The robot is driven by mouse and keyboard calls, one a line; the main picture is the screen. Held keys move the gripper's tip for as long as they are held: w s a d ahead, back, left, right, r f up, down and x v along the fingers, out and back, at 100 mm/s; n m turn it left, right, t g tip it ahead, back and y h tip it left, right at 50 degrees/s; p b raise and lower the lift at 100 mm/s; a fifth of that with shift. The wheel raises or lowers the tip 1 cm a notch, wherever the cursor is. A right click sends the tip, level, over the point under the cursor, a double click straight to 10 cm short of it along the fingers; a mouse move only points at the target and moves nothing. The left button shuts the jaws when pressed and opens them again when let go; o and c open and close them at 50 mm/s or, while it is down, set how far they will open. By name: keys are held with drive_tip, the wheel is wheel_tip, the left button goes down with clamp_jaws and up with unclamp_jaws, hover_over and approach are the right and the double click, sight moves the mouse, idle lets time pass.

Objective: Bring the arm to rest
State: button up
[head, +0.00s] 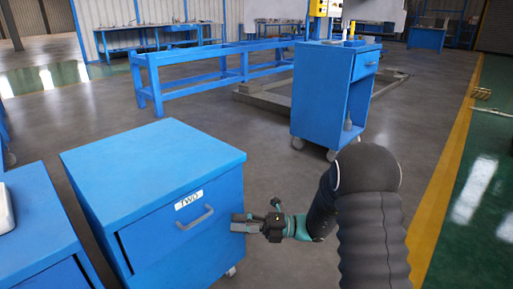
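My gripper (238,222) is at the lower middle of the head view, at the end of my arm in its black ribbed sleeve. It points left, in front of the right edge of a blue cabinet (150,150). The cabinet's drawer front has a label reading "TWO" (189,200) and a grey bar handle (196,222). The gripper is just right of the handle and looks apart from it. The fingers are small and seen from the side, so I cannot tell whether they are open or touch the cabinet. No held object shows.
Another blue cabinet (40,235) stands at the lower left. A wheeled blue cabinet (325,95) stands behind my arm. A long blue frame (200,85) crosses farther back. The grey floor (265,145) between them is open, with a yellow line (445,175) at right.

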drive_tip(key=s+d+f+n+g+h, duration=0.1)
drive_tip(key=s+f+n+g+h, duration=0.2)
drive_tip(key=s+f+n+h, duration=0.5)
drive_tip(key=s+d+r+n+h+p, duration=0.1)
drive_tip(key=s+d+r+n+h, duration=0.25)
drive_tip(key=s+d+n, duration=0.65)
drive_tip(key=s+d+r+n+t+h+p, duration=0.2)
drive_tip(key=s+d+r+n+t+h, duration=0.1)
drive_tip(key=r, duration=0.8)
drive_tip(key=s+d+r+n+t+h+p, duration=0.3)
drive_tip(key=s+d+r+n+t+h, duration=0.1)
drive_tip(key=d+r+n+t, duration=0.3)
wheel_tip(320, 180, up, 4)
drive_tip(key=d+n+h, duration=0.1)
drive_tip(key=d+n, duration=0.1)
drive_tip(key=n, duration=0.3)
drive_tip(key=shift+a, duration=0.2)
